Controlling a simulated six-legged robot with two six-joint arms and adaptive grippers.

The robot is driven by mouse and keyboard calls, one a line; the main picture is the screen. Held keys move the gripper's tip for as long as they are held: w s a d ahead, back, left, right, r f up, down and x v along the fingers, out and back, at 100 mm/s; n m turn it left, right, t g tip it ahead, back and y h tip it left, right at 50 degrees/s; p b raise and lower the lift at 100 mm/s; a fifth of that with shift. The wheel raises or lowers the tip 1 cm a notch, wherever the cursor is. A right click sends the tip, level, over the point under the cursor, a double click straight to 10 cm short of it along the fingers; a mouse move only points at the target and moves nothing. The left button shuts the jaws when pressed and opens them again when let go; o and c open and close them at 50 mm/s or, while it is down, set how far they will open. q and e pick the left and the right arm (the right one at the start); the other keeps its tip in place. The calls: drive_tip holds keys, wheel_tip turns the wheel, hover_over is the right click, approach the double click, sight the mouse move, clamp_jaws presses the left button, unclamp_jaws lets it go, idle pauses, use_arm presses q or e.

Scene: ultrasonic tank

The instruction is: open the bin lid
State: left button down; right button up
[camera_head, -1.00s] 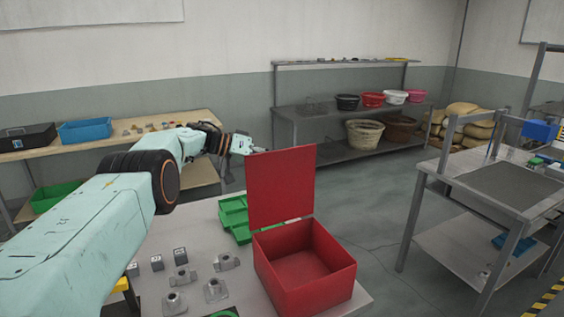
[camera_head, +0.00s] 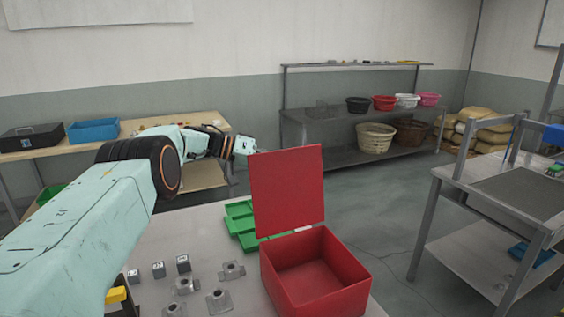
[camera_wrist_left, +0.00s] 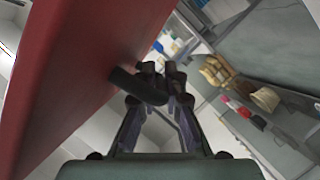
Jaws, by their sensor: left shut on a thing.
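The red bin (camera_head: 345,290) stands at the right end of the near table, its box open at the top and looking empty. Its red lid (camera_head: 287,190) stands up nearly vertical from the rear edge. My left gripper (camera_head: 247,147) is at the lid's upper left corner, its fingertips partly hidden behind the lid. In the left wrist view the left gripper (camera_wrist_left: 162,82) is shut on a dark bar-shaped handle (camera_wrist_left: 130,84) that sticks out from the lid's red face (camera_wrist_left: 80,70). The handle is hidden in the head view.
Green trays (camera_head: 240,222) lie left of the bin. Several grey metal parts (camera_head: 219,301) and small cubes (camera_head: 158,269) lie on the near table (camera_head: 185,228). A workbench (camera_head: 510,190) stands at the right. The floor between is mostly clear.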

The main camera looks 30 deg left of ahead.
use_arm(q)
drive_tip(key=shift+r, duration=0.25)
drive_tip(key=c, duration=1.7)
unclamp_jaws()
drive_tip(key=shift+s, duration=0.1)
drive_tip(key=shift+f, duration=0.1)
drive_tip(key=shift+a, duration=0.15)
drive_tip(key=v, duration=1.1)
drive_tip(key=shift+s+a, duration=0.15)
drive_tip(key=shift+s, duration=0.1)
drive_tip(key=shift+s+a+r, duration=0.1)
drive_tip(key=shift+s+r, duration=0.05)
drive_tip(key=shift+r, duration=0.05)
drive_tip(key=shift+f, duration=0.1)
